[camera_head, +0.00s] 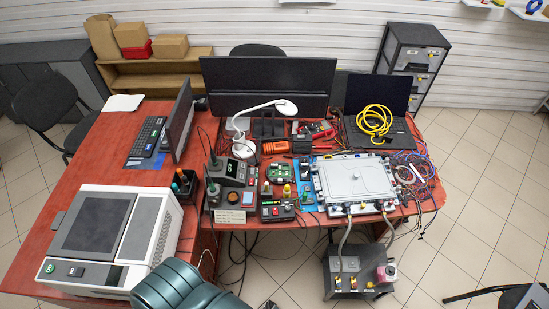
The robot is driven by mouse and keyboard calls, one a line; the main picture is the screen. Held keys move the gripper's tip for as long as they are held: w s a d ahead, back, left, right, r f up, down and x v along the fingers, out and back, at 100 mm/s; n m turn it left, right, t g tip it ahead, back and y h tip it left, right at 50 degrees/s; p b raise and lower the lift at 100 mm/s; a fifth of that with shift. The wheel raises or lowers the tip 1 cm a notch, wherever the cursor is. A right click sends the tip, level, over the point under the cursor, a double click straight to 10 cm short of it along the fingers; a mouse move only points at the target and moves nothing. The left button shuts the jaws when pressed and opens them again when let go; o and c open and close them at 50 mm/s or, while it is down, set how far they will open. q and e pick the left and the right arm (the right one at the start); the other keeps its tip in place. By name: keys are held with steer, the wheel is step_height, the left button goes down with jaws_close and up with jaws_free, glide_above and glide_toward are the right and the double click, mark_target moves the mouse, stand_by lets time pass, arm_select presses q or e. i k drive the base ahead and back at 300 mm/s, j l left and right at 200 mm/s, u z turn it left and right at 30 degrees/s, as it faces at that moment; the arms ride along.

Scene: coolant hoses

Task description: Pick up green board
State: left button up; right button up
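A small green board (281,172) lies on the red desk, left of a large grey metal unit (352,182). It sits among bench instruments and looks flat. Neither of my grippers shows in the head view, so their state cannot be seen.
A white desk lamp (245,146) and an orange meter (275,147) stand behind the board. A black instrument (276,210) is in front of it. Yellow cable (374,121) lies on a laptop at right. A green chair (178,289) stands before the desk.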

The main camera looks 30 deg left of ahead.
mark_target(276, 170)
steer(key=u, duration=1.05)
